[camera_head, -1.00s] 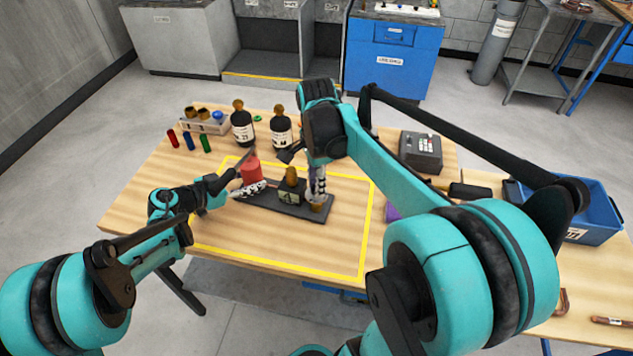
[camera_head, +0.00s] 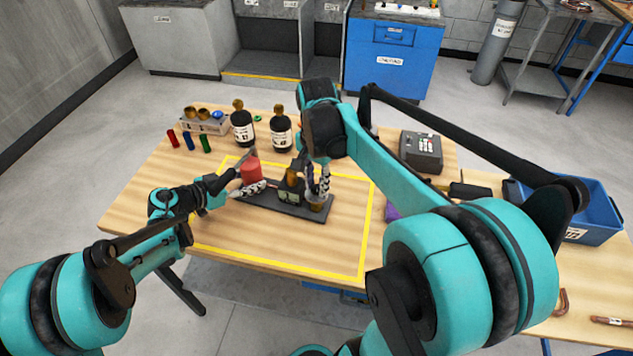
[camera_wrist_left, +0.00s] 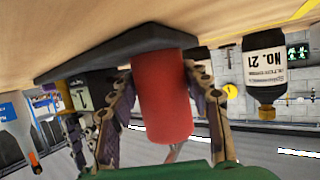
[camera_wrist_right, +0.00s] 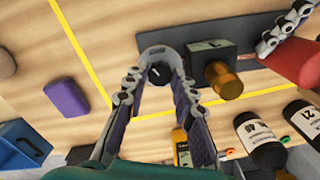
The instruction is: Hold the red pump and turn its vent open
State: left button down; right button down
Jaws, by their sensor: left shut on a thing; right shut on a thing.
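The red pump (camera_head: 251,172) is an upright red cylinder at the left end of a dark base plate (camera_head: 275,205). My left gripper (camera_head: 249,178) is shut on it; in the left wrist view the fingers press both sides of the red body (camera_wrist_left: 163,100). My right gripper (camera_head: 318,182) points down at the plate's right end. In the right wrist view its fingertips (camera_wrist_right: 158,78) are shut around the vent, a small round fitting with a grey ring (camera_wrist_right: 156,50), mostly hidden by the fingers. A dark box with a brass top (camera_wrist_right: 222,80) stands between pump and vent.
Two dark labelled bottles (camera_head: 242,128) (camera_head: 281,134) stand behind the plate. A rack (camera_head: 204,124) and small coloured cylinders are at the back left. A grey box (camera_head: 421,152) and a blue bin (camera_head: 585,210) are to the right. The table inside the yellow outline is clear in front.

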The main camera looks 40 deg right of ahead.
aim_at(317, 188)
jog(key=shift+n, duration=0.3)
jog(key=c, duration=1.2)
grip_release()
jog(key=shift+w, duration=0.1)
jog(key=shift+r, duration=0.1)
notch_tip(317, 188, up, 12)
jog(key=shift+f, duration=0.1)
